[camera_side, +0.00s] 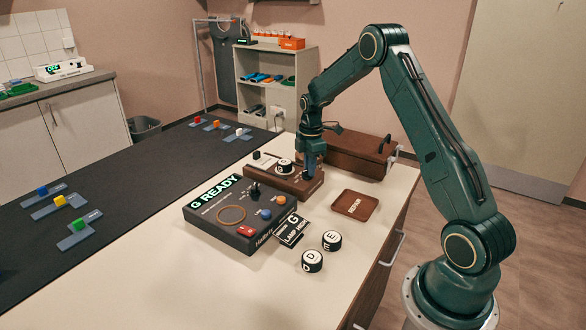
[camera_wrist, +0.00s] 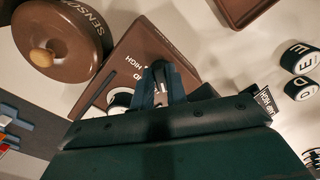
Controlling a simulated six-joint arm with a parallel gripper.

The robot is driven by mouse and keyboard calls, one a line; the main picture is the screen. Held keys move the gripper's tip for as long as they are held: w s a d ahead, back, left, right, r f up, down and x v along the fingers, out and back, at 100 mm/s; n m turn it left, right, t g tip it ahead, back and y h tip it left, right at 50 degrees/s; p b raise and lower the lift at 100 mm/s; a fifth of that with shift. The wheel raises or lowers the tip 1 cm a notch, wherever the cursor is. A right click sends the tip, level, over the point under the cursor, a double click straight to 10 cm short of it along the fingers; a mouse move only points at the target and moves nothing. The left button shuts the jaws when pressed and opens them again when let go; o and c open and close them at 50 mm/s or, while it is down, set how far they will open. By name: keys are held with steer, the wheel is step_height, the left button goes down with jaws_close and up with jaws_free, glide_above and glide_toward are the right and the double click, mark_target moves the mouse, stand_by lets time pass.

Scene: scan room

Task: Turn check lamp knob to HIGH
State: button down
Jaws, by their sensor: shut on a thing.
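The check lamp is a low brown box (camera_side: 290,186) on the pale bench, with a white puck marked G (camera_side: 284,166) on it. It also shows in the wrist view (camera_wrist: 138,45), with the label HIGH and part of another ending in D. My gripper (camera_side: 309,177) points down over the box's right end. In the wrist view my gripper (camera_wrist: 161,88) is shut on the dark knob (camera_wrist: 159,66), which is mostly hidden between the fingers. I cannot tell which label the knob points at. A small sign (camera_side: 291,229) reads G, LAMP HIGH.
A dark box reading G READY (camera_side: 210,208) stands in front. Pucks D (camera_side: 312,261) and E (camera_side: 332,240) and a brown REPAIR tray (camera_side: 354,205) lie to the right. A brown case (camera_side: 350,158) stands behind. A dark mat (camera_side: 110,240) covers the left.

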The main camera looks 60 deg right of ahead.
steer(key=m, duration=0.6)
steer(key=shift+s+a+m, duration=0.15)
steer(key=shift+m, duration=0.25)
steer(key=m, duration=0.6)
steer(key=shift+a, duration=0.2)
steer(key=m, duration=0.5)
steer(key=shift+a+m, duration=0.15)
steer(key=shift+m, duration=0.15)
steer(key=m, duration=0.5)
steer(key=shift+w+a, duration=0.1)
steer(key=shift+w, duration=0.1)
steer(key=c, duration=1.4)
jaws_free()
